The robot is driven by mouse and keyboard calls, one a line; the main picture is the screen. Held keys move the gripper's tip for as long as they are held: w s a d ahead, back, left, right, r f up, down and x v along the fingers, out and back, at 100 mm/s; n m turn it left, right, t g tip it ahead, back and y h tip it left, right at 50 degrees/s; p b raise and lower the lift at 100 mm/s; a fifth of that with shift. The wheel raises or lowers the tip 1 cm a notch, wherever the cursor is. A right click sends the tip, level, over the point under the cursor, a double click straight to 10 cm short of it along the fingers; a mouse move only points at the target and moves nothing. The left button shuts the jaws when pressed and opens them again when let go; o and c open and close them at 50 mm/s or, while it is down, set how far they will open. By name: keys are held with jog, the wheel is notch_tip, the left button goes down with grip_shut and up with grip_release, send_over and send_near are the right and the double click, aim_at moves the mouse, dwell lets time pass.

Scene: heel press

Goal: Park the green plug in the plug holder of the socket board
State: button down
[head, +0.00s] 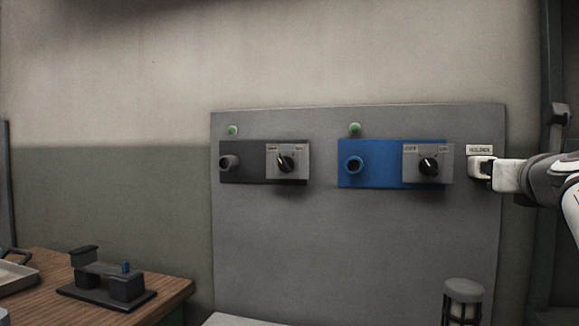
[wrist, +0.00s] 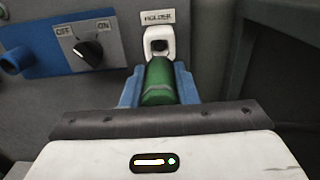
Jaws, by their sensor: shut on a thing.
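The green plug (wrist: 159,82) is between the blue fingers of my gripper (wrist: 159,88) in the wrist view. My gripper is shut on it. The plug's far end is at the white plug holder (wrist: 158,42), under the label "HOLDER". The plug overlaps the holder's lower part, and I cannot tell how far it is inside. In the head view my gripper (head: 490,172) is at the right side of the socket board (head: 350,230), against the holder (head: 476,162). The plug is hidden there.
The board carries a blue socket (head: 375,163) and a grey socket (head: 243,164), each with a rotary switch and a green lamp above. A wooden table (head: 170,290) with a dark press-like device (head: 105,282) stands at the lower left. A lantern-like post (head: 463,296) stands at the lower right.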

jog(key=shift+x, duration=1.5)
jog(key=shift+p+x, duration=0.7)
jog(key=shift+x, duration=0.75)
dwell(1.0)
jog(key=c, duration=1.1)
grip_release()
jog(key=shift+o, duration=0.2)
